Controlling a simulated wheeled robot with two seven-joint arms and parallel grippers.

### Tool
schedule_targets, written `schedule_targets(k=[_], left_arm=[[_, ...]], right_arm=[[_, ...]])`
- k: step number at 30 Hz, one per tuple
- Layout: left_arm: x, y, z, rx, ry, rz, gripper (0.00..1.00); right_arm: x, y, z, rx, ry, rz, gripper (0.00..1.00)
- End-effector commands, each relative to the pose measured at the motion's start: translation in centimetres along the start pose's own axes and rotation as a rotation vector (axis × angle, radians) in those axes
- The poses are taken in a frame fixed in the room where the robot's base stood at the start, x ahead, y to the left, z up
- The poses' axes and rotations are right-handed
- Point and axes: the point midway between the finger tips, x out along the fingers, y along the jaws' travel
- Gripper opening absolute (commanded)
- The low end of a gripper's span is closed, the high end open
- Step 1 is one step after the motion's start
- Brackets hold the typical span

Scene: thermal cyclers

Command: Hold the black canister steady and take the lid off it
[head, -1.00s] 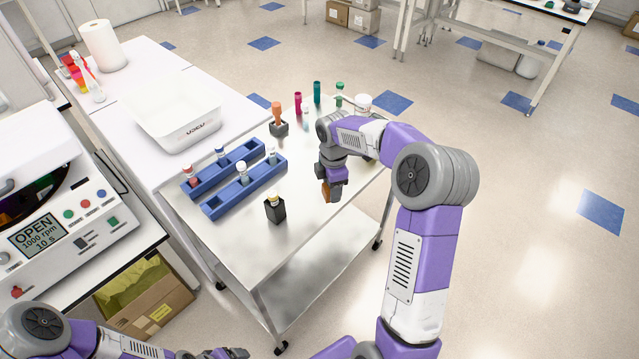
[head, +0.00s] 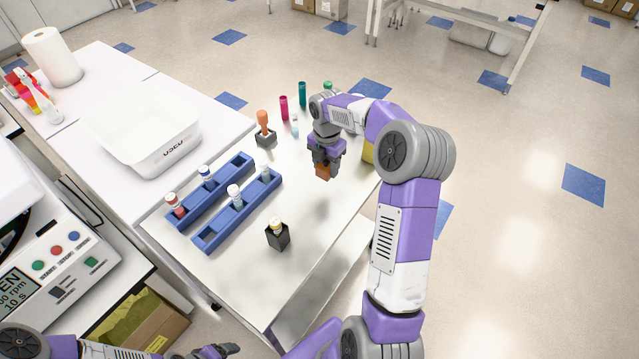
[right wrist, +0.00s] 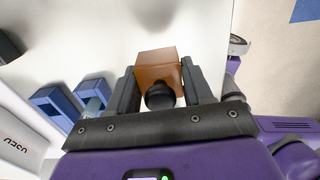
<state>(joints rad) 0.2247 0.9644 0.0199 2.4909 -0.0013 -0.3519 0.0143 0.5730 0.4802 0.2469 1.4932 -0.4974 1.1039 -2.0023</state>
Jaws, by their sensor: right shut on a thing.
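My right gripper (head: 324,170) is shut on a brown block with a black knob (right wrist: 158,70). It holds the block over the right side of the metal table. The block also shows between the fingers in the head view (head: 322,173). A small black square holder (head: 278,240) with a yellow-topped vial stands upright near the table's front edge, apart from the right gripper. I cannot make out a black canister with a lid for certain. My left gripper (head: 218,351) shows only in part at the bottom edge, away from the table, and its jaws are unclear.
Two blue racks (head: 238,212) with several vials lie left of the right gripper. An orange-topped item in a dark holder (head: 265,136) and several coloured tubes (head: 302,95) stand farther back. A white bin (head: 150,140) is on the left bench. The table's front right is bare.

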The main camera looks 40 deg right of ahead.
Motion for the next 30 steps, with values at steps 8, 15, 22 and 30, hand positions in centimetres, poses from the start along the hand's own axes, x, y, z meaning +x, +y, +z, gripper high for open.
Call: schedule_targets(k=[8,15,22,30], left_arm=[[0.8,-0.3,0.0,0.0,0.0,0.0,0.81],[1.5,-0.6,-0.1,0.0,0.0,0.0,0.81],[1.4,-0.6,-0.1,0.0,0.0,0.0,0.81],[1.6,-0.6,-0.1,0.0,0.0,0.0,0.81]], right_arm=[[3.7,0.0,0.0,0.0,0.001,-0.001,0.14],[7.5,0.0,0.0,0.001,0.001,-0.001,0.14],[7.6,0.0,0.0,0.001,0.0,0.001,0.14],[7.9,0.0,0.0,0.0,0.0,0.0,0.63]])
